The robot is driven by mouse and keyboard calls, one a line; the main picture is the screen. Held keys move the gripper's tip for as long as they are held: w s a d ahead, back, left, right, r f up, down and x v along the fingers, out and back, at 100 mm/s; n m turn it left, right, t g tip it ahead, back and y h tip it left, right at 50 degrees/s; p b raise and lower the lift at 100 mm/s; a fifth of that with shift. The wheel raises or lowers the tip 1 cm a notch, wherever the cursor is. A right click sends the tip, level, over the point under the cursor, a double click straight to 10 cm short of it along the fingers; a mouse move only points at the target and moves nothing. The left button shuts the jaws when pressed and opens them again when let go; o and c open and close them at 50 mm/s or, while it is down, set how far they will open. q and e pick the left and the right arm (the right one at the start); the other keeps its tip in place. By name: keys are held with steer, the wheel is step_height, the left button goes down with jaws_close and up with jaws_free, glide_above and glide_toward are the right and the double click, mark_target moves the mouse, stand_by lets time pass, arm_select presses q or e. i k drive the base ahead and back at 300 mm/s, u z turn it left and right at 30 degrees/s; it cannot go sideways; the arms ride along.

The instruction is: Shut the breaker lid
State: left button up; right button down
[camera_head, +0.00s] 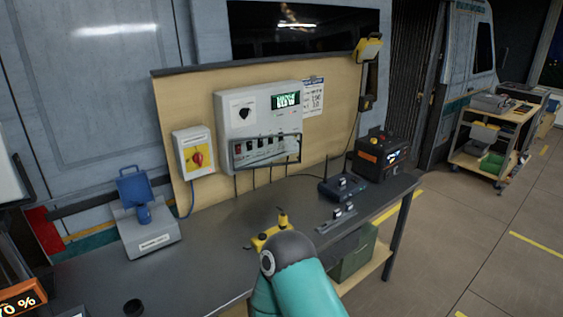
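The breaker panel (228,110) is a light grey box on the wooden backboard, with a dial, a lit green display and a row of dark switches. A clear, dark-framed breaker lid (290,157) is at its lower front. Its right end seems to stand out from the panel, but I cannot tell its exact angle. One of my teal arms (300,285) rises from the bottom edge and bends over the bench front, well below the panel.
A red-knobbed switch box (194,152) is left of the panel. Bench below the panel is clear.

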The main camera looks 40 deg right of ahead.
mark_target(299, 160)
steer(key=z, duration=1.85)
steer(key=i, duration=0.1)
steer(key=u, duration=2.95)
steer(key=k, duration=1.05)
steer(key=z, duration=2.9)
steer(key=k, duration=0.1)
steer(key=u, duration=1.35)
steer(key=i, duration=1.2)
